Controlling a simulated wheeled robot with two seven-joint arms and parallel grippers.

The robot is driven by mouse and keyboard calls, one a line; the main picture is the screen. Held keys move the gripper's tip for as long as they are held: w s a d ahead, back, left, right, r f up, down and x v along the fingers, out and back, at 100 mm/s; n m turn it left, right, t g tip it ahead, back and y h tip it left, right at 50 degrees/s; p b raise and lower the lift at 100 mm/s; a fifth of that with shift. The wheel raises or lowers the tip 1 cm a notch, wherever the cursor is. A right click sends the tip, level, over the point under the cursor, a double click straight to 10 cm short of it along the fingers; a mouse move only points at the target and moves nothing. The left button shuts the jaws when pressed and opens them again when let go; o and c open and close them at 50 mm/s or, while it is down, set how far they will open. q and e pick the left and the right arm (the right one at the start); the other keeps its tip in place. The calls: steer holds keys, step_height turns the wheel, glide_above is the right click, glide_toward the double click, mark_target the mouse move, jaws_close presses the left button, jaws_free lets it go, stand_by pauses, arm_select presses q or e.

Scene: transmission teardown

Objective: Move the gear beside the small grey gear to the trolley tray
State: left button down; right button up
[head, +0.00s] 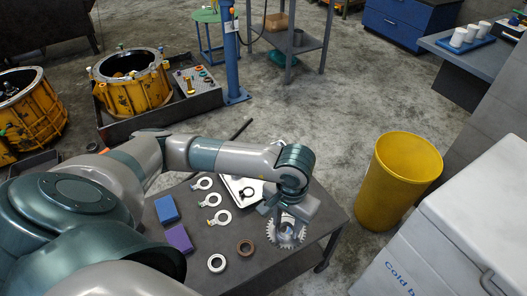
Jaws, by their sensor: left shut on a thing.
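My left gripper (283,222) reaches down over the right part of the dark table and is shut on a grey toothed gear (293,240). The gear is tilted, with its teeth facing the camera. Whether it touches the table top is hard to tell. A white tray (231,184) lies on the table just left of the gripper, partly hidden by my left arm, with a small dark ring-shaped part (248,191) in it. I cannot make out a separate small grey gear. My right gripper is not in view.
A yellow bin (398,180) stands right of the table, near a white cold box (470,220).

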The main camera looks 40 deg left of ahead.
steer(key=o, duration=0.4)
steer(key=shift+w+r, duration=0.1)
arm_select(q)
steer(key=shift+w+a+f+n, duration=0.15)
steer(key=shift+w+a+n, duration=0.1)
steer(key=shift+w+n, duration=0.2)
steer(key=w+a+f+n+b, duration=0.1)
steer(key=w+a+n+b, duration=0.2)
steer(key=n, duration=0.7)
steer(key=w+a+f+n+b, duration=0.1)
steer(key=w+a+n+b, duration=0.3)
steer(key=w+a+n, duration=0.3)
steer(key=w+a+f+n+b, duration=0.1)
steer(key=w+a+n+b, duration=0.2)
steer(key=a+n, duration=0.6)
steer(key=shift+w+a+f+n, duration=0.2)
steer(key=shift+w+a+n, duration=0.2)
steer(key=shift+w+n, duration=1.4)
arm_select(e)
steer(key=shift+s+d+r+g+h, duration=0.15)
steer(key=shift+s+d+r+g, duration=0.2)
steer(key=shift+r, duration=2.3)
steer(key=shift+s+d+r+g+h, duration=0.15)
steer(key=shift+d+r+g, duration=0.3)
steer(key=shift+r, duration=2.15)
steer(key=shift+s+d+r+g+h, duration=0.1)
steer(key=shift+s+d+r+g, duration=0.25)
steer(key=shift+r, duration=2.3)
